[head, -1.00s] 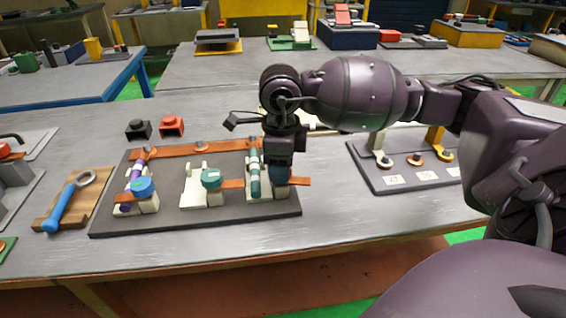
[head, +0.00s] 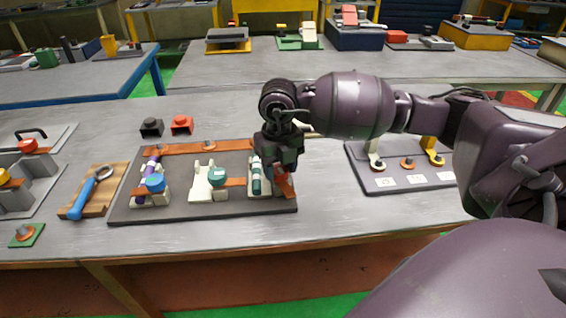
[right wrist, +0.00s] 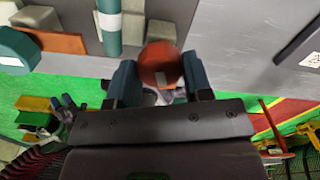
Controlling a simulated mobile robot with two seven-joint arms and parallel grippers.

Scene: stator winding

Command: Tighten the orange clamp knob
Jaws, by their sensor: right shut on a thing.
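The orange clamp knob (right wrist: 160,63) shows as a round orange-red top in the right wrist view, between the two blue fingers of my right gripper (right wrist: 160,84). The gripper is shut on it. In the head view my right gripper (head: 279,168) points down over the right end of the dark board (head: 250,207) and mostly hides the knob. A flat copper-orange bar (head: 286,188) shows under the gripper, slanting toward the front edge. My left gripper is not in view.
On the same board are a teal knob (head: 217,178) and a blue knob (head: 155,183), each on a pale clamp. A blue-handled tool (head: 84,200) lies on a wooden block at left. A grey tray (head: 380,182) with hooks stands at right. The table front is clear.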

